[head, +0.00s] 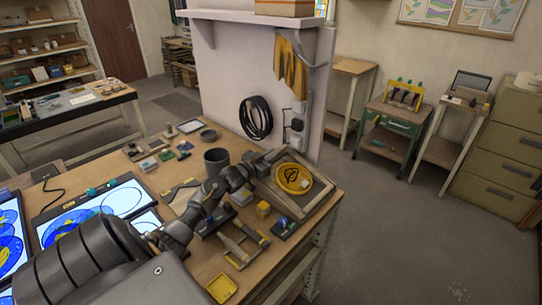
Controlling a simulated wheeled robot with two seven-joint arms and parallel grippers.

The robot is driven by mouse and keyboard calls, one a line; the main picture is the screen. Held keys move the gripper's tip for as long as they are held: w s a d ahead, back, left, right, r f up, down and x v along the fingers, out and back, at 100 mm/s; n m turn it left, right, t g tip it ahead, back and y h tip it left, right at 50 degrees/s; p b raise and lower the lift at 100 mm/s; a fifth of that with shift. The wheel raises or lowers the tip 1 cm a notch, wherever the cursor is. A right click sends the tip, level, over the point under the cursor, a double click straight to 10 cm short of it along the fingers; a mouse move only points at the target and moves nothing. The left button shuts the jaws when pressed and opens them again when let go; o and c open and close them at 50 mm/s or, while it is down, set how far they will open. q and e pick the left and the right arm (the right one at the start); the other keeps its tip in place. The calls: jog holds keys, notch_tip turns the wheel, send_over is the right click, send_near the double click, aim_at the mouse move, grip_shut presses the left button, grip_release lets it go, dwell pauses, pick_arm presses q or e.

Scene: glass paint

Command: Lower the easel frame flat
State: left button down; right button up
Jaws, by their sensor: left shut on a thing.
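The wooden easel frame (318,204) is at the right end of the workbench, with a round yellow glass piece (293,178) bearing a dark leaf design on it. The frame looks low and near the bench top; I cannot tell its exact tilt. My left arm reaches across the bench from the lower left. My left gripper (265,161) is at the frame's upper left edge and shut on it; its fingertips are small and partly hidden. My right gripper is not in view.
The workbench (161,182) holds lit panels (103,205) at left, a dark cup (216,160), a yellow tray (221,288), and small blocks and tools around my arm. A wall panel (228,80) with a black coil stands behind. Open floor lies right of the bench.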

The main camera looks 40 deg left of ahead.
pick_arm(q)
jog(key=shift+f, duration=0.1)
jog(key=c, duration=1.5)
grip_release()
jog(key=shift+d, duration=0.15)
jog(key=shift+o, duration=0.2)
jog(key=shift+s, duration=0.2)
jog(key=s+b, duration=0.1)
jog(key=s, duration=0.6)
jog(key=shift+b, duration=0.4)
